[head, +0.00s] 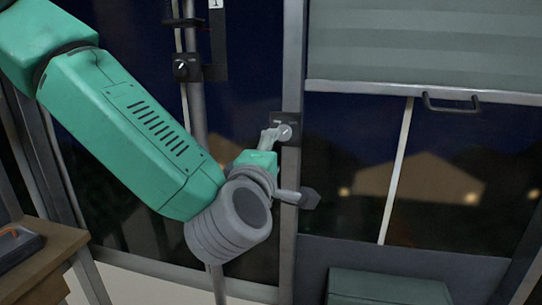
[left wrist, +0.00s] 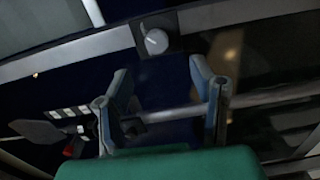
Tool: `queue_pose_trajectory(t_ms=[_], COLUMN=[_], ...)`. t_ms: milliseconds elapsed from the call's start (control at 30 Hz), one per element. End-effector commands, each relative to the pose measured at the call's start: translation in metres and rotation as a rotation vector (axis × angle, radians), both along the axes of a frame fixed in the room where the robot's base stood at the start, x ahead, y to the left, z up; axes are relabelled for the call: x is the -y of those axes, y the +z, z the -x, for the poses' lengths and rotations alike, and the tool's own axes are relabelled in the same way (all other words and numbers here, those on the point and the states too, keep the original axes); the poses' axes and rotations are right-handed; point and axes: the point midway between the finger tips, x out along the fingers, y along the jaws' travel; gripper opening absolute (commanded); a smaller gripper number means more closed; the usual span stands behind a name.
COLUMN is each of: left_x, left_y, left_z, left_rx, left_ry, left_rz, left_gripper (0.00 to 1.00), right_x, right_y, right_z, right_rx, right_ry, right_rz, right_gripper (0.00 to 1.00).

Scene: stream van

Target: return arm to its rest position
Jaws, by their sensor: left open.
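My left arm (head: 130,125) is green with dark grey joints. It comes in from the upper left and reaches down to the middle of the head view. My left gripper (head: 270,138) is at its end, close to a round grey knob (head: 286,132) on a dark plate fixed to an upright post. In the left wrist view the gripper's two fingers (left wrist: 160,72) stand apart with nothing held between them. The knob (left wrist: 156,41) lies just beyond the fingertips there. Whether a finger touches it I cannot tell. My right gripper is not in view.
A second black knob (head: 181,68) sits on a post farther left. A grey lever-like part (head: 309,198) juts out beside my wrist. A grey blind (head: 430,50) with a handle (head: 450,102) hangs at upper right. A wooden desk (head: 45,265) is lower left, a green box (head: 388,288) at the bottom.

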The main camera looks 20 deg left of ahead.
Motion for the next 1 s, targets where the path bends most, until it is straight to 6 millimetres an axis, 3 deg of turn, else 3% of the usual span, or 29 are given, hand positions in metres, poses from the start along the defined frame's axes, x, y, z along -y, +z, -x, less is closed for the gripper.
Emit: queue_pose_trajectory(t_ms=[133, 467, 567, 667, 867, 1000], left_x=[0.0, 0.0, 0.001, 0.001, -0.004, -0.017], left_y=[-0.001, -0.001, -0.017, -0.062, -0.209, -0.31], left_z=[0.011, 0.012, 0.012, 0.013, 0.037, 0.074], left_rx=[-0.001, -0.002, -0.025, -0.096, -0.335, -0.511], left_ry=[0.0, 0.0, -0.012, -0.047, -0.202, -0.349], left_rz=[-0.002, -0.003, -0.03, -0.114, -0.4, -0.605], left_gripper=[0.51, 0.51, 0.51, 0.51, 0.51, 0.51], right_x=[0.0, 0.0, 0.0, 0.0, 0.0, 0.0], right_y=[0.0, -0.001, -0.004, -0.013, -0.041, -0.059], right_z=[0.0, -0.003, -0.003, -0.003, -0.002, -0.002], right_rx=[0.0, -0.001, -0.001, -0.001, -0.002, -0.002], right_ry=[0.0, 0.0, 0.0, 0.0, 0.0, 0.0], right_rz=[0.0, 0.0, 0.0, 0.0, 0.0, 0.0], right_gripper=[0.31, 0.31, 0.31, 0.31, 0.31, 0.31])
